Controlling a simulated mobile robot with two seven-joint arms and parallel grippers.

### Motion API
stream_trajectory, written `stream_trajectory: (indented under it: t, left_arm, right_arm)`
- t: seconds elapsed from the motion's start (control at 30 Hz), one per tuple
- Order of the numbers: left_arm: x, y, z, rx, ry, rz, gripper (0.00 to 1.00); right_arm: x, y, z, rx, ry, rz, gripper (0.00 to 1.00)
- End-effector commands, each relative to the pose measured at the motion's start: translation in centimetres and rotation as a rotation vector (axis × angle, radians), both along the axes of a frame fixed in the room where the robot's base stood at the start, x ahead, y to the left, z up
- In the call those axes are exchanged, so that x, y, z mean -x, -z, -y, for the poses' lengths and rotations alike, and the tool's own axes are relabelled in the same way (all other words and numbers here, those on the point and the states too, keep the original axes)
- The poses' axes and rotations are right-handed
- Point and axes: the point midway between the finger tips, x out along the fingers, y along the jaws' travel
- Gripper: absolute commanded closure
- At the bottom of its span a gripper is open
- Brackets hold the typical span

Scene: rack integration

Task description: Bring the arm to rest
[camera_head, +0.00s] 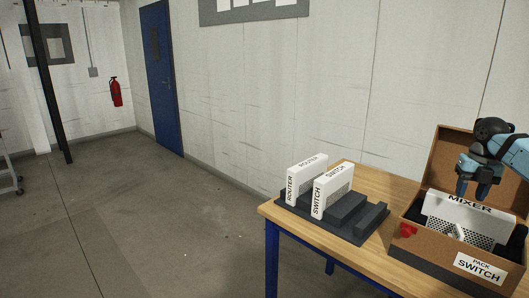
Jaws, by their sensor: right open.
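My right gripper (472,190) comes in from the right edge and is open, with its fingers pointing down. It is over the open brown case (437,236), just above or beside the top edge of the white mixer box (470,218). I cannot tell if the fingers touch the mixer. The mixer stands in the case, partly hidden by its front wall. My left gripper is not in view.
A wooden table (366,178) with blue legs carries the case and a dark slotted rack (345,208). A white router box (305,176) and a white switch box (331,190) stand upright in the rack. The floor at left (130,220) is clear.

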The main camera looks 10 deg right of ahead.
Motion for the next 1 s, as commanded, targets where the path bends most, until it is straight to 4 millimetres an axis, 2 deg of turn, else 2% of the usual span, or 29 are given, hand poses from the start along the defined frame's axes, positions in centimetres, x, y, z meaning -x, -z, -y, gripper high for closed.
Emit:
stream_trajectory:
  t: [0.07,0.17,0.27,0.3,0.37,0.5,0.6,0.7,0.8,0.9,1.0]
  left_arm:
    - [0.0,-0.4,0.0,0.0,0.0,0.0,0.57]
    - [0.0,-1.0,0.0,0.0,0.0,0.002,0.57]
    - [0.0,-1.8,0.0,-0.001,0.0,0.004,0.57]
    - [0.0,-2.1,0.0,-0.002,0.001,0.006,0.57]
    - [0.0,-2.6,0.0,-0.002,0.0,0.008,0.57]
    - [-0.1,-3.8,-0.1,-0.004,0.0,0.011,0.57]
    - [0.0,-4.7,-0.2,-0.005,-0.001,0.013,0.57]
    - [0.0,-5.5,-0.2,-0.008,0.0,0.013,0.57]
    - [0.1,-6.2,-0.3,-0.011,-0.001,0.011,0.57]
    - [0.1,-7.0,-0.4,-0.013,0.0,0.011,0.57]
    - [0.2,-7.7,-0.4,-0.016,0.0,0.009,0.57]
  right_arm:
    - [-0.8,1.7,-2.5,-0.053,-0.052,0.015,0.58]
    - [-2.0,4.8,-7.6,-0.178,-0.146,0.059,0.58]
    - [-2.6,8.3,-14.4,-0.36,-0.237,0.119,0.58]
    - [-2.6,9.6,-17.2,-0.44,-0.264,0.146,0.58]
    - [-2.2,11.3,-21.6,-0.572,-0.292,0.186,0.58]
    - [-0.1,14.2,-31.8,-0.918,-0.275,0.289,0.58]
    - [2.1,14.9,-37.8,-1.168,-0.17,0.364,0.58]
    - [4.2,15.1,-42.0,-1.384,0.01,0.43,0.58]
    - [6.3,15.5,-44.4,-1.55,0.261,0.479,0.58]
    - [8.4,16.4,-45.4,-1.655,0.563,0.503,0.58]
    - [11.0,18.1,-45.4,-1.689,0.901,0.498,0.58]
